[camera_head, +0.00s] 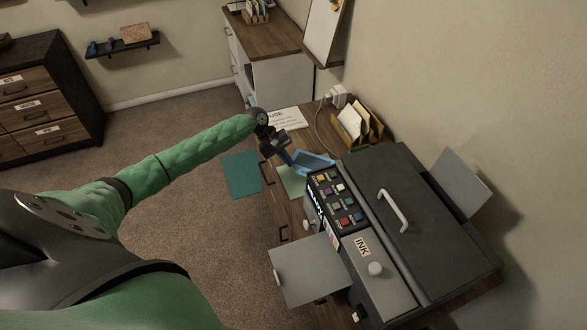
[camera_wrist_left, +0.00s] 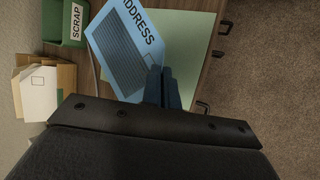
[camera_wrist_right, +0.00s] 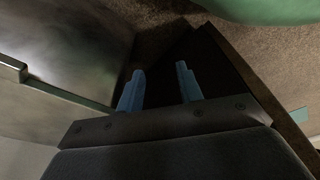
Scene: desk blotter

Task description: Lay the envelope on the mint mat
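The blue envelope (camera_wrist_left: 122,48), marked "ADDRESS", shows in the left wrist view; in the head view the envelope (camera_head: 314,162) is a tilted blue sheet near the desk's edge. My left gripper (camera_head: 290,156) has its fingers close together on the envelope's near corner; the fingers (camera_wrist_left: 163,88) cover that corner in the left wrist view. The pale green mint mat (camera_head: 291,181) lies on the desk, partly hidden by the envelope. The mat (camera_wrist_left: 192,38) also shows behind the envelope in the left wrist view. My right gripper (camera_wrist_right: 160,88) is open and empty beside grey surfaces.
A large dark machine (camera_head: 430,205) with colored buttons and an INK label fills the desk's right side. A wooden letter holder (camera_head: 360,124) stands at the back. A green SCRAP bin (camera_wrist_left: 66,22) is left of the envelope.

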